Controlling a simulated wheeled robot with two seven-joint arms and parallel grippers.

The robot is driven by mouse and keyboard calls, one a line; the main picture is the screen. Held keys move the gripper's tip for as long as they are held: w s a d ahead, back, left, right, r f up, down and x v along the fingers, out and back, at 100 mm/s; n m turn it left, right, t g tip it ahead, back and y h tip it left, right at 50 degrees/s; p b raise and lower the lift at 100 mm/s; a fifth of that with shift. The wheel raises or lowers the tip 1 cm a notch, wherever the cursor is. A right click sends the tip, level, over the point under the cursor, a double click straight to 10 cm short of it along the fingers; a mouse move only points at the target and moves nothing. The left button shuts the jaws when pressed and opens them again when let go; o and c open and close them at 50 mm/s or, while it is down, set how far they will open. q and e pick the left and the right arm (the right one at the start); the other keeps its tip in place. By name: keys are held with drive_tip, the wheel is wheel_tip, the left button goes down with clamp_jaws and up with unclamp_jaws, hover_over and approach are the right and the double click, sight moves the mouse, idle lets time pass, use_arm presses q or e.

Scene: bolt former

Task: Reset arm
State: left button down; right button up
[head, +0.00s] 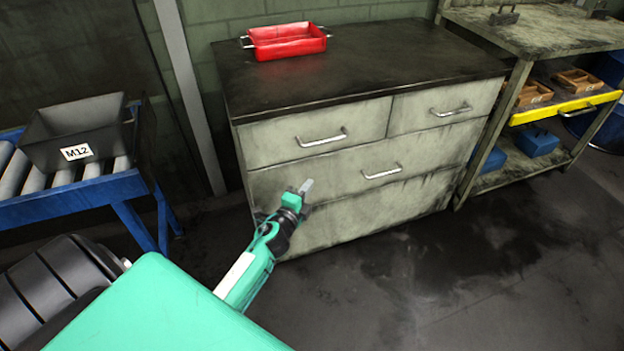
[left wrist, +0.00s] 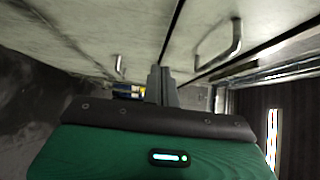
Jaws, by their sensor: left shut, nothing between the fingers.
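My left arm comes in from the lower left of the head view, in teal and white. My left gripper (head: 306,187) is shut and empty, in front of the grey drawer cabinet (head: 300,219). In the left wrist view its fingers (left wrist: 160,84) are together, with drawer fronts and metal handles beyond them. I cannot tell the exact gap between fingertips and cabinet. All the cabinet's drawers look shut. My right gripper is not in view.
A red tray (head: 288,41) sits on the cabinet's dark top. A black bin labelled M12 (head: 75,133) stands on a blue roller conveyor (head: 92,194) at left. A workbench (head: 540,32) with shelves stands at right. The floor in front right is clear.

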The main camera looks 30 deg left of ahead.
use_arm(q)
drive_tip(key=s, duration=0.4)
drive_tip(key=shift+s+d, duration=0.2)
drive_tip(key=shift+d, duration=0.1)
